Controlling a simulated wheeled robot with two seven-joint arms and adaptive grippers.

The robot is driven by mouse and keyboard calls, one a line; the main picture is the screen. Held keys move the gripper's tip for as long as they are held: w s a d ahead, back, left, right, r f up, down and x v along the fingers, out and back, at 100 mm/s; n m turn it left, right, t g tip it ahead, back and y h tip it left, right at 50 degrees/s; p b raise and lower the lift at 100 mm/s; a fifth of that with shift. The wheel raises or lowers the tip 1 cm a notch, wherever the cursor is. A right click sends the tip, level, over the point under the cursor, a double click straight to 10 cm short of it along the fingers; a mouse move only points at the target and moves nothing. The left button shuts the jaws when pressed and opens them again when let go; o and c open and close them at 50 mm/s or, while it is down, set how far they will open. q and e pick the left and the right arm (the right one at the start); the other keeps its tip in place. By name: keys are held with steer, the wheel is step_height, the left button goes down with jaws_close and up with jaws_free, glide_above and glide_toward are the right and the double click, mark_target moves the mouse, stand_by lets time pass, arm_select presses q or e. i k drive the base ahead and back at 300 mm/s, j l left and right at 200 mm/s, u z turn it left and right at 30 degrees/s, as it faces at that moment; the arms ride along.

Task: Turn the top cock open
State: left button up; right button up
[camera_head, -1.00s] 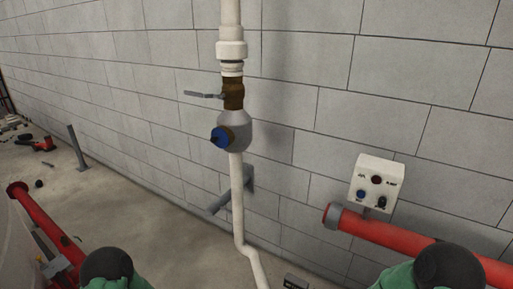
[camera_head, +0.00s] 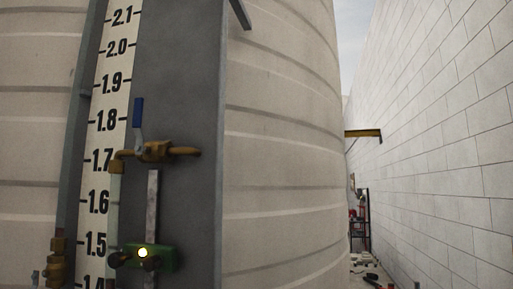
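The top cock is a brass valve (camera_head: 156,152) on the level gauge, joined to brass pipe on both sides. Its blue lever handle (camera_head: 138,113) stands upright above the valve body. It sits beside the scale board (camera_head: 117,65), near the 1.7 to 1.8 marks. Neither of my grippers shows in this view.
A large beige ribbed tank (camera_head: 285,140) fills the middle, behind a dark grey panel (camera_head: 180,75). More brass fittings (camera_head: 57,262) are at lower left. A block wall (camera_head: 440,130) stands right.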

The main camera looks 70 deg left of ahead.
mark_target(137, 114)
steer(key=u, duration=3.3)
